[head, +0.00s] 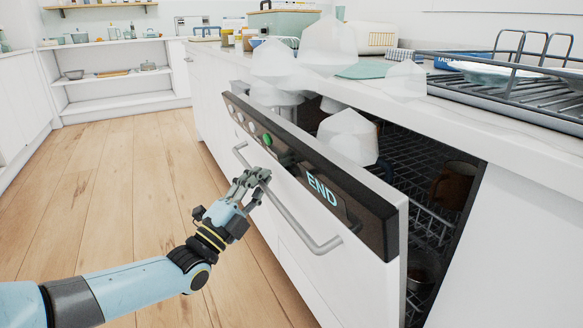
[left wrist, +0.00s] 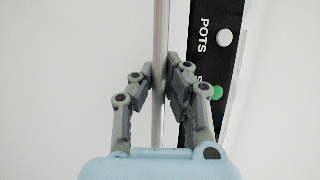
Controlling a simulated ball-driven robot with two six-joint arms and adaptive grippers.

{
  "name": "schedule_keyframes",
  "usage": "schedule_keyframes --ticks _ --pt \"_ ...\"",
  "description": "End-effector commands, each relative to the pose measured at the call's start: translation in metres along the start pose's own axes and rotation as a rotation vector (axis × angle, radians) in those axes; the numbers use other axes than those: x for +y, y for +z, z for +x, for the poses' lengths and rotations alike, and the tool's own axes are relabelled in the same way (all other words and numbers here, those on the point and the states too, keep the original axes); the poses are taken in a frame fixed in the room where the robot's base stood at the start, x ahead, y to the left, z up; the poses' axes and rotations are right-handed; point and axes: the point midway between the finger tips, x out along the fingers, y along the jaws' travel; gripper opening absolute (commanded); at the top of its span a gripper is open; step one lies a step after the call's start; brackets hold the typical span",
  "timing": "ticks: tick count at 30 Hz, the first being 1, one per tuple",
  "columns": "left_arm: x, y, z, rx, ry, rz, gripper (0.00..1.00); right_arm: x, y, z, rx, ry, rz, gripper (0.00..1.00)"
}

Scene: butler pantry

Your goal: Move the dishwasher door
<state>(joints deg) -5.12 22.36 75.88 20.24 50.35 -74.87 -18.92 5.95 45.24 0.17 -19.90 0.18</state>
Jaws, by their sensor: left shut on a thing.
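The dishwasher door (head: 310,262) is white with a black control strip (head: 320,188) reading "END" along its top edge. It is partly open, tilted outward from the counter. A grey bar handle (head: 318,246) runs across its front. My right gripper is not in view.
White steam-like shapes (head: 348,138) rise at the opening and over the counter. A dish rack (head: 510,85) with plates stands on the counter at right. Shelves (head: 110,70) stand at the back left. The wooden floor (head: 110,190) left of the door is clear.

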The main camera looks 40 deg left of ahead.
Motion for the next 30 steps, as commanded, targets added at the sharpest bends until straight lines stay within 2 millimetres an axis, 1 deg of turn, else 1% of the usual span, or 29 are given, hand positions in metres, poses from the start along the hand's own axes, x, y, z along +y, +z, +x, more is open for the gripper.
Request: schedule_keyframes --ticks 1,3,6,9,12,20,21,27,30 --pt "0.01 0.008 -0.022 -0.006 -0.004 -0.01 0.0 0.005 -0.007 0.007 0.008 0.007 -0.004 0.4" --pt "0.008 0.015 -0.038 -0.005 -0.026 -0.018 0.0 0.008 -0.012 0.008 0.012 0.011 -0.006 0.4" --pt "0.007 0.023 -0.057 -0.005 -0.033 -0.02 0.0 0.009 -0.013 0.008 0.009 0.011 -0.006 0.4" --pt "0.006 0.027 -0.068 -0.005 -0.034 -0.021 0.0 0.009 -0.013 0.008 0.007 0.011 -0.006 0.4" --pt "0.005 0.029 -0.072 -0.004 -0.037 -0.022 0.0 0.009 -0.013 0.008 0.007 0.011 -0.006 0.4" --pt "0.005 0.028 -0.072 -0.002 -0.038 -0.022 0.0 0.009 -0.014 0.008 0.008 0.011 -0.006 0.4" --pt "0.005 0.028 -0.072 -0.002 -0.038 -0.022 0.09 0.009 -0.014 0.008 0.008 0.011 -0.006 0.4" --pt "0.004 0.028 -0.071 -0.001 -0.041 -0.02 0.35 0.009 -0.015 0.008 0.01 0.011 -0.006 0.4" --pt "0.003 0.028 -0.07 -0.001 -0.043 -0.02 0.36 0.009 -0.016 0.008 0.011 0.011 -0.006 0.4"
